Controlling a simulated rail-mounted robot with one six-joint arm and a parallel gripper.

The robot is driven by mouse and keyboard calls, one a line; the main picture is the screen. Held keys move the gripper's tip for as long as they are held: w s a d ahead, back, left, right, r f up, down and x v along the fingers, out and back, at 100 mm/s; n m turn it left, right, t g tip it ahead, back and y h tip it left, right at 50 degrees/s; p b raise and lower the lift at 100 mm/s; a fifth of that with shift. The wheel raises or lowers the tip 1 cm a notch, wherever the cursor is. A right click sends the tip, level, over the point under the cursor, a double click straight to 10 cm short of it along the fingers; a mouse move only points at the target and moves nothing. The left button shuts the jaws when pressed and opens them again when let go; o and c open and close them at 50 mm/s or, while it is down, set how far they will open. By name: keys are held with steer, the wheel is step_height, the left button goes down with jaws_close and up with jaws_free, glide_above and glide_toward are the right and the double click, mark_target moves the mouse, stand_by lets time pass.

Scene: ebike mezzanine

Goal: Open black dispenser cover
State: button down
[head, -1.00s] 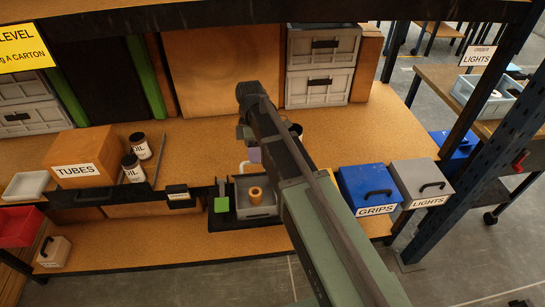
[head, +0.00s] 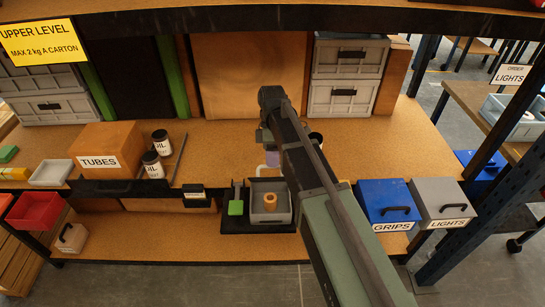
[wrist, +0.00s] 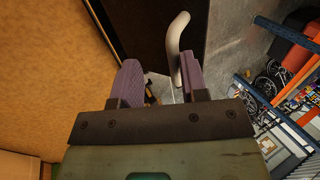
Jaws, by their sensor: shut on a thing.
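In the wrist view my gripper (wrist: 160,65) has two purple fingers. A pale curved handle (wrist: 178,40) runs down between them, close against the right finger, and the gripper is shut on it. A black panel (wrist: 133,28), possibly the dispenser cover, lies beyond the fingers, beside a grey surface (wrist: 222,45). In the head view my gripper (head: 272,157) points down over the bench behind the grey tray, with only a purple part visible. A dark rounded piece (head: 316,138) shows just right of the arm.
A blue GRIPS box (head: 370,199) and grey LIGHTS box (head: 425,200) stand right. The TUBES box (head: 107,140) and OIL bottles (head: 160,142) are left.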

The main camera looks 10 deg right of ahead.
steer(key=shift+w+d+f, duration=0.1)
steer(key=shift+w+f, duration=0.2)
stand_by(0.4)
steer(key=c, duration=1.2)
jaws_free()
steer(key=shift+o, duration=0.2)
steer(key=p+v, duration=1)
steer(key=shift+w+r, duration=0.25)
steer(key=shift+w, duration=0.05)
steer(key=shift+d, duration=0.1)
steer(key=shift+c, duration=0.2)
